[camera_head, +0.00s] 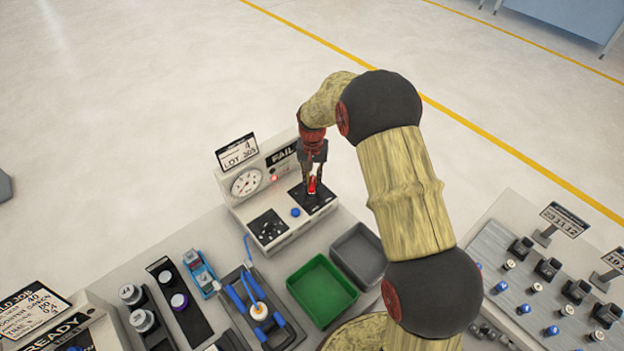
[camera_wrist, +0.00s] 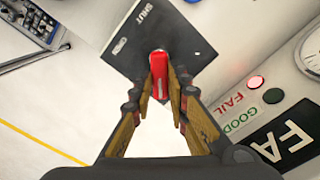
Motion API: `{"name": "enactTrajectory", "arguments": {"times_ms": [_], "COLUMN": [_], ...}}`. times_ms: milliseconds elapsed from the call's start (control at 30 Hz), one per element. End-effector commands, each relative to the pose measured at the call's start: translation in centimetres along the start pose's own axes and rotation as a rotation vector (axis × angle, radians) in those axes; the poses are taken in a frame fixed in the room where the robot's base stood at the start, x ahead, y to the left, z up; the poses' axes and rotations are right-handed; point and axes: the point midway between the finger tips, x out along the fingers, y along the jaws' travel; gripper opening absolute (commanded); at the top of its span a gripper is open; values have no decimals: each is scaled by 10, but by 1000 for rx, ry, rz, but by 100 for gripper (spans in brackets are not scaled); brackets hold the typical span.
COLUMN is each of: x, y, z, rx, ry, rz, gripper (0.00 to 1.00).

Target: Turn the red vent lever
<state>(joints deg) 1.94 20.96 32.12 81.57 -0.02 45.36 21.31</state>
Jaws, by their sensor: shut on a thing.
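The red vent lever (camera_wrist: 158,66) stands on a black plate (camera_wrist: 165,28) marked SHUT in the wrist view. It also shows in the head view (camera_head: 312,186) on the right part of the white test box (camera_head: 262,217). My gripper (camera_wrist: 160,90) is shut on the red lever, with a finger on each side of it. In the head view my gripper (camera_head: 313,172) points down at the lever from above. The lever's base is partly hidden by the fingers.
The box carries a round gauge (camera_head: 246,182), a FAIL display (camera_head: 283,153), a lit red lamp (camera_head: 274,178) and a blue button (camera_head: 295,212). A green bin (camera_head: 322,291) and a grey bin (camera_head: 359,256) stand in front. Bare floor lies behind the box.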

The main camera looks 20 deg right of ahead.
Motion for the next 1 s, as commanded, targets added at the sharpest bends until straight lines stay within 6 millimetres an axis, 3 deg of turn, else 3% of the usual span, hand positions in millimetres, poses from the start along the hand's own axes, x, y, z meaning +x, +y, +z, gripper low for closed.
{"name": "enactTrajectory", "arguments": {"times_ms": [333, 367, 600, 1000], "x": [0, 0, 0, -3], "y": [0, 0, 0, 0], "z": [0, 0, 0, 0], "rx": [4, 4, 3, 2], "ry": [1, 1, 0, 1], "rz": [-1, -1, 0, -1], "gripper": [0, 18, 31, 35]}}
